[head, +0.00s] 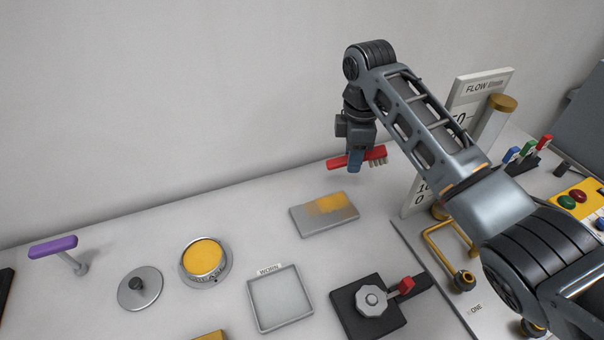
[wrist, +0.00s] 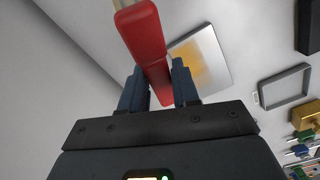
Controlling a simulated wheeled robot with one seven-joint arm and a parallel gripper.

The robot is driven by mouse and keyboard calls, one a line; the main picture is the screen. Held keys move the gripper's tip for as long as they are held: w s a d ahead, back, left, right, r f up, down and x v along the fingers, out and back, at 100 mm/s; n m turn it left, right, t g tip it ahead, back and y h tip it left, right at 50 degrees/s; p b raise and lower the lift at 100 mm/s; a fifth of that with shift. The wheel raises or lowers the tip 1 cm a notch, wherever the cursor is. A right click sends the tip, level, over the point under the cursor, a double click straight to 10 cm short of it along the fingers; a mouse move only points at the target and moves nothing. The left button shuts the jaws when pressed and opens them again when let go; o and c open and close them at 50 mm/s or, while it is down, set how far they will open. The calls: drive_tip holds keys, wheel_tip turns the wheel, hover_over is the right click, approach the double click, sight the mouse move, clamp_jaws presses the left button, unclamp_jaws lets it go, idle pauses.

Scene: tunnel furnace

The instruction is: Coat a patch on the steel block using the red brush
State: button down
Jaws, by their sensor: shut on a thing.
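My gripper (head: 355,160) is shut on the red brush (head: 341,162) and holds it in the air above the back of the table. The brush lies roughly level, its pale bristles pointing down at the right end. The steel block (head: 328,226) is a flat grey slab on the table below and in front of the brush, apart from it. A yellow-orange patch covers part of its top toward the back right. In the wrist view, the red brush (wrist: 142,38) sits between the fingers (wrist: 160,88), and the block (wrist: 218,62) shows partly behind it.
A round pot of yellow coating (head: 203,258), its lid (head: 140,288) and a square tray marked WORN (head: 262,316) stand left of and before the block. A black valve base (head: 345,311) is in front. A flow gauge (head: 465,92) rises at right.

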drive_tip(key=shift+r, duration=0.85)
drive_tip(key=shift+a, duration=0.1)
idle(0.6)
